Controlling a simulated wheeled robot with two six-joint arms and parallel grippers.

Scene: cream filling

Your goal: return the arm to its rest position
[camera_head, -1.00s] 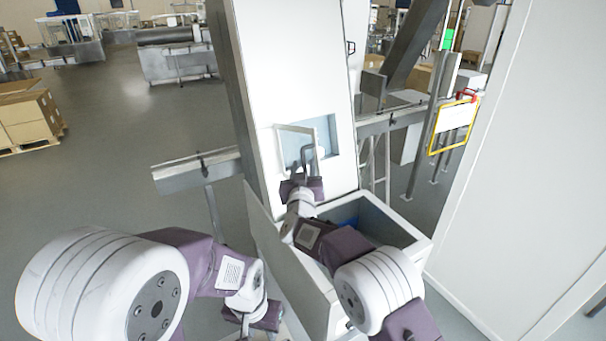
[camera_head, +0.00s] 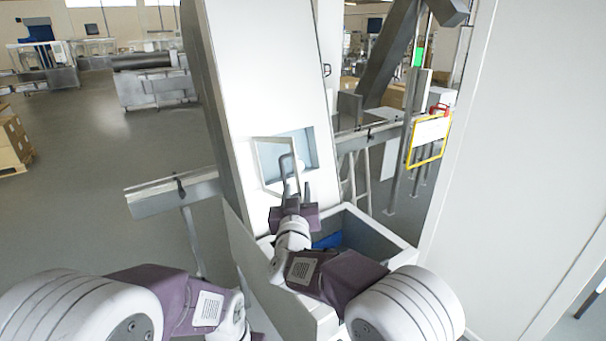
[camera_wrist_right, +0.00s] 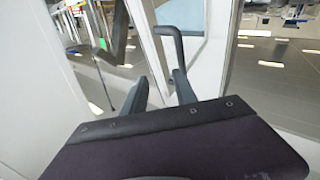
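My right arm reaches up from the bottom of the head view. Its gripper (camera_head: 296,184) is in front of a tall white machine (camera_head: 262,70), close to a small window flap (camera_head: 262,160) with a thin white frame. In the right wrist view the two dark fingers (camera_wrist_right: 160,90) stand apart with a gap between them. A dark bent handle (camera_wrist_right: 168,33) lies just beyond the right finger; I cannot tell whether they touch. My left arm is at the bottom left of the head view. Its gripper (camera_head: 256,337) is almost wholly cut off by the lower edge.
An open white bin (camera_head: 398,250) with something blue (camera_head: 328,241) inside stands under my right forearm. A large white panel (camera_head: 530,130) stands close on the right. A grey rail (camera_head: 170,196) runs out left of the machine. The floor (camera_head: 100,170) at left is clear.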

